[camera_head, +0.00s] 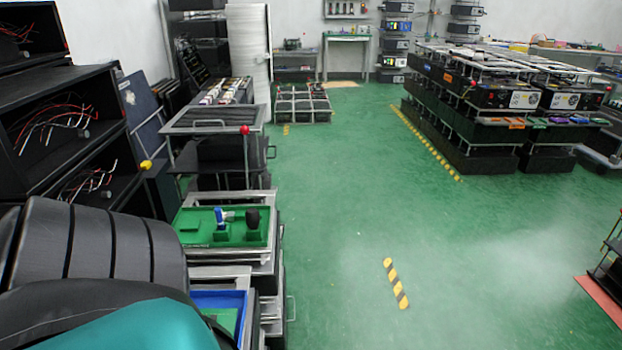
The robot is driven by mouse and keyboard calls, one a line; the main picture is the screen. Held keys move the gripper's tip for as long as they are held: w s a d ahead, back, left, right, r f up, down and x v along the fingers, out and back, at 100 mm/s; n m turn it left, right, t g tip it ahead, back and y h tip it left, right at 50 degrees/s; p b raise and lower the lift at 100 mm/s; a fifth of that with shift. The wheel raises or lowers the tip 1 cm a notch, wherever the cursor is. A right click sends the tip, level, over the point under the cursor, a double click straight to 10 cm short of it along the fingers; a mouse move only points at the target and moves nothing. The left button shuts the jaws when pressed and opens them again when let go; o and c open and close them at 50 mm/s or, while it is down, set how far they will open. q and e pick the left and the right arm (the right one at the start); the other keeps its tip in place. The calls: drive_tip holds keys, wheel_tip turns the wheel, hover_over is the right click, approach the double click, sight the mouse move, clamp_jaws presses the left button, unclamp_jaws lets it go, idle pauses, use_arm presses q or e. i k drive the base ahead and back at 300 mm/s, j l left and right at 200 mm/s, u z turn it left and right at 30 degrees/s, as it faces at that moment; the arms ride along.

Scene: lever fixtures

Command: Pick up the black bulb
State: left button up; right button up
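A small dark rounded object, which looks like the black bulb (252,217), stands on a green fixture base in the green tray (190,238). The tray sits on a metal-framed cart (271,238) at the lower left of the head view. Left of the bulb, a blue and white lever-like part (221,216) stands on another green base. The bulb is small in the picture and its details are hard to tell. Neither of my grippers is in view, and nothing is seen touching the bulb.
A blue-edged tray (226,298) lies nearer, partly hidden by a large black and teal shape at lower left. Black shelves with wires (62,130) stand at left. Stacked black equipment (480,105) is at right. The green floor (340,200) between is open, with yellow-black strips.

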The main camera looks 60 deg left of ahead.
sight(251, 215)
drive_tip(key=i+l+u, duration=0.15)
drive_tip(key=i, duration=0.25)
drive_tip(key=i+l+u, duration=0.15)
drive_tip(key=i, duration=0.2)
drive_tip(key=i+l+u, duration=0.15)
drive_tip(key=i, duration=0.2)
drive_tip(key=i+u, duration=0.25)
drive_tip(key=u, duration=0.2)
drive_tip(key=i+u, duration=0.25)
drive_tip(key=u, duration=0.2)
drive_tip(key=i+l+u, duration=0.15)
drive_tip(key=u, duration=0.25)
drive_tip(key=i+u, duration=0.2)
drive_tip(key=u, duration=0.25)
drive_tip(key=i+l+u, duration=0.15)
drive_tip(key=u, duration=0.3)
drive_tip(key=i+l+u, duration=0.15)
drive_tip(key=u, duration=0.3)
drive_tip(key=i+l+u, duration=0.1)
drive_tip(key=u, duration=0.35)
drive_tip(key=i+l+u, duration=0.1)
drive_tip(key=u, duration=0.35)
drive_tip(key=l+u, duration=0.25)
drive_tip(key=u, duration=0.15)
drive_tip(key=i, duration=0.05)
